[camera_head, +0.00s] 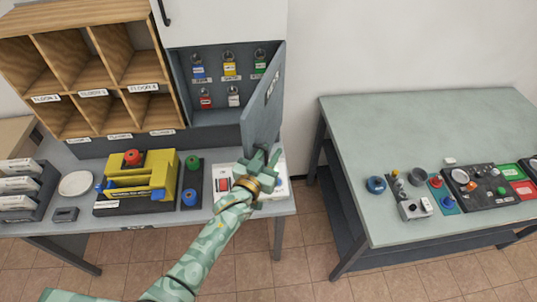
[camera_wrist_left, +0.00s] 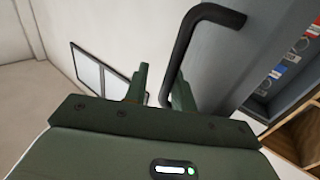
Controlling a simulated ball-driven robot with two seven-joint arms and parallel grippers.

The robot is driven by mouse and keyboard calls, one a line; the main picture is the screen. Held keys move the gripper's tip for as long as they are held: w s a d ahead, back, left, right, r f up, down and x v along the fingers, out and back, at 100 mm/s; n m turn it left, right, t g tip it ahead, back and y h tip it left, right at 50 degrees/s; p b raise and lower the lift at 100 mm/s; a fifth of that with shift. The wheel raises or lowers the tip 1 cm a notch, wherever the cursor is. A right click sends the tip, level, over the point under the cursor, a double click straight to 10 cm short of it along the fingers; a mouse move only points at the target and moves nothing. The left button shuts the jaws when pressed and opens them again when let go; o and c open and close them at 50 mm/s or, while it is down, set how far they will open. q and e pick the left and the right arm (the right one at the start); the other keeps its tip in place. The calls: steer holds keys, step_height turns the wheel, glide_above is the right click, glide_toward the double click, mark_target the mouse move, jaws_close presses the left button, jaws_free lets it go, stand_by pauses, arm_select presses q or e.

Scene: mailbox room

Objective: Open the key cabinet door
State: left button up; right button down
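The grey key cabinet door (camera_head: 265,95) stands swung outward on its right side, so the cabinet (camera_head: 218,118) is open. Inside hang several coloured padlocks or key tags (camera_head: 229,68). My left gripper (camera_head: 262,160) is at the lower front edge of the door. In the left wrist view its two fingers (camera_wrist_left: 160,95) are apart. The dark door handle (camera_wrist_left: 190,45) runs down between them, close to the right finger; I cannot tell whether they touch. The handle is hidden in the head view. My right gripper is not in view.
A wooden pigeonhole shelf (camera_head: 95,65) stands left of the cabinet. The desk below holds a yellow box (camera_head: 142,178), a plate (camera_head: 76,184) and a panel with coloured buttons. A green table (camera_head: 420,130) with small parts stands at the right. Floor shows between the tables.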

arm_select(q)
steer(key=v, duration=1.6)
steer(key=shift+s+f, duration=0.1)
steer(key=shift+s, duration=0.05)
